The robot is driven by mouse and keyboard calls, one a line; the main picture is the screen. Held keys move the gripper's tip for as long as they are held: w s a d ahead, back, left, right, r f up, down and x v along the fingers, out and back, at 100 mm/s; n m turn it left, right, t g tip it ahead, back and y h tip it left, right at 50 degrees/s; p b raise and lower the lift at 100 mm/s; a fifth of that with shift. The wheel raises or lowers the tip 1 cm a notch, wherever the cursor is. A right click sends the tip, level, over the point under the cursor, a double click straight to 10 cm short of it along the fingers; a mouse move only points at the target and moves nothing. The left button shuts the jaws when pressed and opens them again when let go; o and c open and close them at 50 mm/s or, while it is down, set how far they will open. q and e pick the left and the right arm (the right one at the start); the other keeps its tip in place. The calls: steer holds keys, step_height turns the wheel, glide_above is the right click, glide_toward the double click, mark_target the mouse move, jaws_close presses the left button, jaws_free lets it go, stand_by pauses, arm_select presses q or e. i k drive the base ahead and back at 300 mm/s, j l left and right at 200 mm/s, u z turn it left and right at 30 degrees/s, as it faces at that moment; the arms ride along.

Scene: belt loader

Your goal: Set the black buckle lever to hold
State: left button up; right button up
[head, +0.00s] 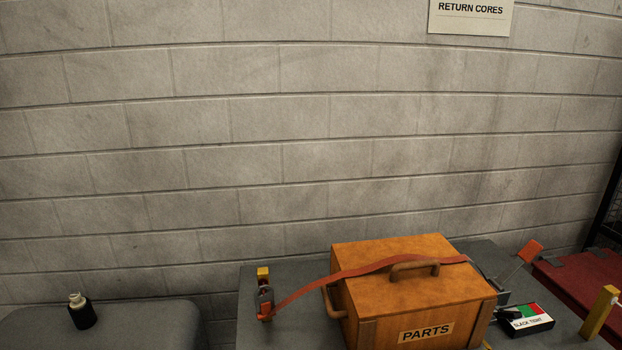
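An orange-brown wooden box (410,285) marked PARTS stands on a grey surface (258,325) at the lower right of the head view. The strap's left end meets an orange hook (265,308) by a yellow block. On the right it reaches a dark buckle (503,297) beside the box, with an orange strap end (530,250) above. The buckle lever's setting cannot be made out. A gauge marked SLACK TIGHT (527,319), with green and red fields, sits next to the buckle. Neither gripper shows.
A black bottle with a pale top (81,312) stands on a grey rounded surface (150,325) at the lower left. A yellow post (599,312) and a red surface (580,285) lie at the right. A RETURN CORES sign (470,15) hangs on the block wall.

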mark_target(508, 314)
steer(key=i+l+z, duration=0.2)
steer(key=l, duration=0.25)
steer(key=i+l+z, duration=0.2)
steer(key=l, duration=0.25)
steer(key=i+l+z, duration=0.2)
steer(key=l, duration=0.2)
steer(key=j+u, duration=0.3)
